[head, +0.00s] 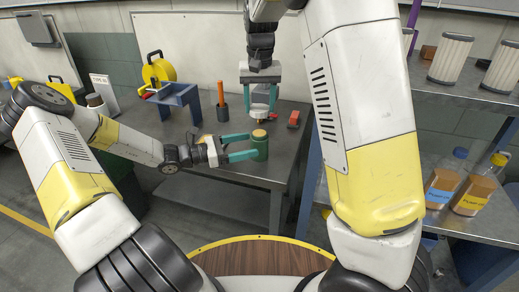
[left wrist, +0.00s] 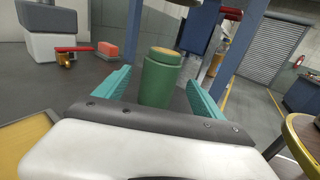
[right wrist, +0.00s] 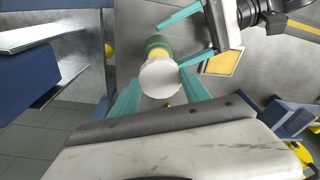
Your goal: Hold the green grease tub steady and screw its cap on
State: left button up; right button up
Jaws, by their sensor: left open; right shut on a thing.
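The green grease tub (head: 261,150) stands upright near the front corner of the grey workbench, its tan top uncovered. My left gripper (head: 253,145) is open, its teal fingers on either side of the tub. In the left wrist view the tub (left wrist: 160,82) stands between the fingers, with a visible gap at each side. My right gripper (head: 260,108) points down above the tub and is shut on the white cap. In the right wrist view the round cap (right wrist: 160,78) sits between the fingertips and partly hides the tub (right wrist: 157,46) below it.
On the bench are a red block (head: 293,119), a dark holder with an orange-handled tool (head: 221,98), and a blue stand (head: 178,103). Shelves (head: 455,108) with filters and bottles stand at the right. The bench's front edge is close to the tub.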

pick_arm(q)
jog(key=x, duration=0.7)
jog(key=shift+w+d, duration=0.1)
jog(key=shift+d, duration=0.25)
grip_shut()
